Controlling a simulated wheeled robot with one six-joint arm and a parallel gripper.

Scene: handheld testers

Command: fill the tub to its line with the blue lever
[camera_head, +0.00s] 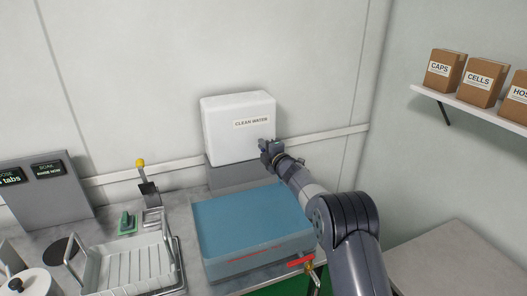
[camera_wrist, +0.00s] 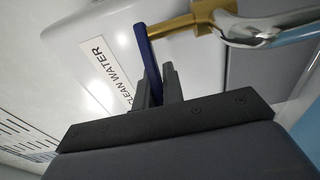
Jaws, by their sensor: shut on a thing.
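My gripper (camera_head: 268,148) is at the lower right front of the white clean water tank (camera_head: 225,140). In the wrist view its fingers (camera_wrist: 158,86) are shut on the lower end of the blue lever (camera_wrist: 148,50). The lever meets a brass valve (camera_wrist: 180,27) with a shiny metal spout (camera_wrist: 265,32). In the head view the gripper hides the lever. The tub (camera_head: 222,272) stands below the tank, looks blue, and has a red line (camera_head: 262,249) across its front. I cannot tell the exact water level against that line.
A white dish rack (camera_head: 128,270) and a yellow-topped lever (camera_head: 140,163) stand to the left. A shelf (camera_head: 470,108) with boxes is on the right wall. The right bench (camera_head: 455,265) is bare.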

